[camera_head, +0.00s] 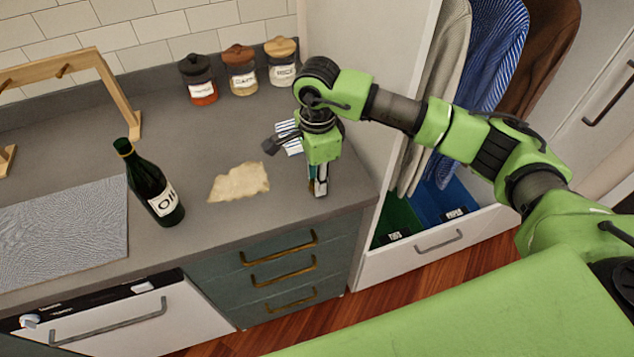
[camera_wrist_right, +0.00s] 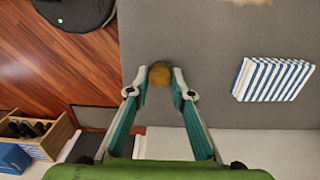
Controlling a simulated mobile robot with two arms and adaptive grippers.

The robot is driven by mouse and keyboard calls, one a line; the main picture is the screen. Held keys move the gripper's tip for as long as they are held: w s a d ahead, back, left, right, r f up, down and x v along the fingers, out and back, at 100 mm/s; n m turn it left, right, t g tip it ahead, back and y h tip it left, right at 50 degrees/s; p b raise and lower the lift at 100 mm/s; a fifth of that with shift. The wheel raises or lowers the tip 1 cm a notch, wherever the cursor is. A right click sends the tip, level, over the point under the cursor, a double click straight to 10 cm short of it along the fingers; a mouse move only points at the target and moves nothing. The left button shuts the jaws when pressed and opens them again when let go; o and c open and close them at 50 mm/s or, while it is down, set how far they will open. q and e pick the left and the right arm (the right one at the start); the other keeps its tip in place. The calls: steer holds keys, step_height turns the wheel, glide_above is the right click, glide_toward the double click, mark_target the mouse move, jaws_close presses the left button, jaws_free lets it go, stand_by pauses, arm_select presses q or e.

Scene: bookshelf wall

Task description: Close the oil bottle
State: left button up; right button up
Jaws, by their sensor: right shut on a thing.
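The dark green oil bottle (camera_head: 151,185) stands upright on the grey counter, left of centre in the head view, with a white "OIL" label. Its top is too small to tell if anything sits in the mouth. My right gripper (camera_head: 320,188) is low over the counter's right end, well to the right of the bottle. In the wrist view, my right gripper (camera_wrist_right: 160,79) is shut on a small round brown stopper (camera_wrist_right: 160,73), which looks like cork. The stopper is hidden in the head view. My left gripper is not in view.
A beige stain or cloth (camera_head: 239,182) lies between the bottle and my right gripper. A blue-and-white striped cloth (camera_wrist_right: 273,79) lies near my right gripper. Several lidded jars (camera_head: 241,71) stand at the back wall. A wooden rack (camera_head: 118,95) stands behind the bottle.

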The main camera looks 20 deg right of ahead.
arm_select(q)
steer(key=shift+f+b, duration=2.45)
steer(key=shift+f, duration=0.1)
arm_select(e)
steer(key=s+a+r, duration=0.2)
steer(key=s+r, duration=0.9)
steer(key=s, duration=0.3)
steer(key=shift+a+r, duration=0.15)
steer(key=shift+r, duration=0.1)
steer(key=shift+w, duration=0.1)
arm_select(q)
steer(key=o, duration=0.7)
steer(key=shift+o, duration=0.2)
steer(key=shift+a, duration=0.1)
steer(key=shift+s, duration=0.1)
